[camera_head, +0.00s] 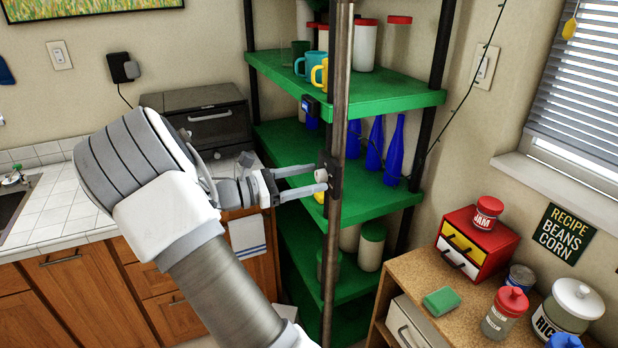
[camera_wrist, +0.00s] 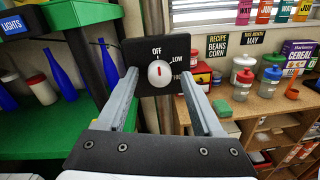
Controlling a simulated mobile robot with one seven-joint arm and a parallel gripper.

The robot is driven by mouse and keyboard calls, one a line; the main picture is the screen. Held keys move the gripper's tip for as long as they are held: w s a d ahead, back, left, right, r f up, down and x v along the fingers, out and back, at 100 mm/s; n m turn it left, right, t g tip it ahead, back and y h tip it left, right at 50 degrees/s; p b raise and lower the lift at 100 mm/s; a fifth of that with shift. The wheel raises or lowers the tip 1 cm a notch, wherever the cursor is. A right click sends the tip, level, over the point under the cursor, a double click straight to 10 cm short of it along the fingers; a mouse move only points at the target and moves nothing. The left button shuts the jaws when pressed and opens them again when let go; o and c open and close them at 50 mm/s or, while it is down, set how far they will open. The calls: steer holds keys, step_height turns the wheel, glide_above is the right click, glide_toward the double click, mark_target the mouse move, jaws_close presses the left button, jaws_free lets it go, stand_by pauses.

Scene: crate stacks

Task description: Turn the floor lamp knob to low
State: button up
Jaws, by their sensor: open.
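The floor lamp's dark pole (camera_head: 342,100) stands upright in front of the green shelves. A black plate (camera_wrist: 178,48) on it reads OFF at top, LOW to the right, and a partly hidden label below LOW. The round white knob (camera_wrist: 159,74) sits on this plate; its red mark points up, toward OFF. The knob also shows small in the head view (camera_head: 321,175). My gripper (camera_wrist: 156,71) is open, with one fingertip on each side of the knob. In the head view my gripper (camera_head: 322,179) reaches the plate from the left. Finger contact with the knob cannot be told.
Green shelves (camera_head: 375,205) with blue bottles (camera_head: 375,145), mugs and jars stand close behind the pole. A wooden cabinet (camera_head: 405,285) with jars and a red drawer box (camera_head: 478,242) is at right. A tiled counter (camera_head: 65,205) lies at left.

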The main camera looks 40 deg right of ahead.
steer(key=shift+c, duration=0.3)
jaws_close()
steer(key=shift+f+m, duration=0.1)
steer(key=shift+m, duration=0.3)
steer(key=m+b, duration=0.3)
steer(key=m, duration=0.2)
steer(key=shift+f+m+b, duration=0.1)
steer(key=shift+m+b, duration=0.2)
steer(key=shift+b, duration=0.1)
steer(key=m+b, duration=0.2)
steer(key=m, duration=0.1)
steer(key=shift+m+b, duration=0.9)
steer(key=shift+m, duration=0.2)
steer(key=shift+y, duration=0.3)
